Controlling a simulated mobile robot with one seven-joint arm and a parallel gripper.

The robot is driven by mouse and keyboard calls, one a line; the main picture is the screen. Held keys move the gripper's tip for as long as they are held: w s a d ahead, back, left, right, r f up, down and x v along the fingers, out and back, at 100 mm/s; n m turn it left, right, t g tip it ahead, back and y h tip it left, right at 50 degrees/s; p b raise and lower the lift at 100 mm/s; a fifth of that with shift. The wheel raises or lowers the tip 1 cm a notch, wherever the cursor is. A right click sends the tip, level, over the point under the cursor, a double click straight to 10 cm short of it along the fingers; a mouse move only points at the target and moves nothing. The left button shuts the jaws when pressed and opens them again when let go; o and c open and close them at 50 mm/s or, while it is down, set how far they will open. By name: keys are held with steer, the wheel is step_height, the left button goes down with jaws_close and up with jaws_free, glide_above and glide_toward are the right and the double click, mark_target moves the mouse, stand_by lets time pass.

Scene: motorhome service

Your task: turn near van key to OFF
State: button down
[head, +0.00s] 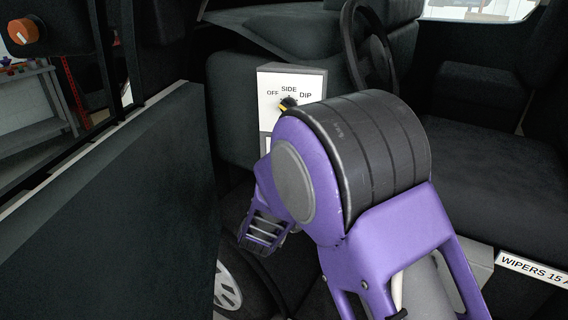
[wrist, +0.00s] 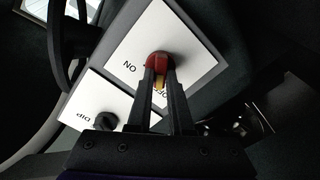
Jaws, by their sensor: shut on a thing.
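In the wrist view, the key is a red knob (wrist: 158,60) with a yellow pointer, set on a white panel (wrist: 180,25) in a grey surround. The panel reads ON at the left, and an OFF label lies just below the key, partly hidden by a finger. My gripper (wrist: 159,74) has its two dark fingers on either side of the red knob and is shut on it. The yellow pointer shows between the fingers and points down the picture, toward the OFF label. In the head view my arm hides the key and fingertips.
A second white panel (wrist: 88,97) with a black knob (wrist: 105,121) and a DIP label is close beside my gripper. In the head view, the OFF/SIDE/DIP panel (head: 277,85) stands behind my arm. A steering wheel (head: 352,40), dark seat (head: 500,190) and dark door (head: 130,220) surround it.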

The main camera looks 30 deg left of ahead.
steer(key=shift+n, duration=0.7)
steer(key=shift+f+p, duration=0.15)
steer(key=shift+p, duration=0.2)
steer(key=c, duration=0.8)
jaws_free()
steer(key=v, duration=1.7)
steer(key=shift+s+d, duration=0.1)
steer(key=shift+s, duration=0.15)
